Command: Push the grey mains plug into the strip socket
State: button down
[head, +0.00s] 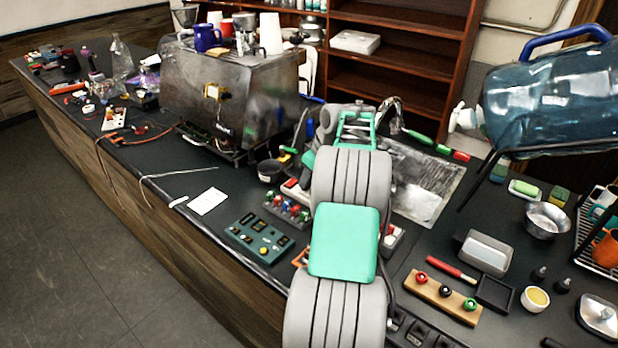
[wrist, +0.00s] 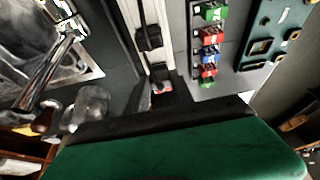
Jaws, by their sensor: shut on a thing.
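The white strip socket (wrist: 157,32) runs up the middle of the wrist view, with black fittings and a red part near its lower end. In the head view its white left end (head: 295,190) shows beside my arm, which covers its middle. My gripper (wrist: 160,118) fills the bottom of the wrist view as a black edge and a dark green body, close to the strip's lower end. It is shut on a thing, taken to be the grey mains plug. The plug is not clearly visible, and its pins and any contact with the socket are hidden.
A terminal block (head: 285,210) with coloured parts and a teal control panel (head: 260,237) lie on the near side. A metal sink (head: 425,185) lies beyond my arm. A steel brewer (head: 232,95) stands to the left, and a wooden rack (head: 442,297) lies to the right.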

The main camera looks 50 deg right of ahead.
jog(key=shift+f+b, duration=0.35)
jog(key=shift+f, duration=0.2)
dwell(1.2)
jog(key=c, duration=1)
grip_release()
jog(key=v, duration=0.7)
jog(key=shift+s+r, duration=0.2)
jog(key=shift+r, duration=0.15)
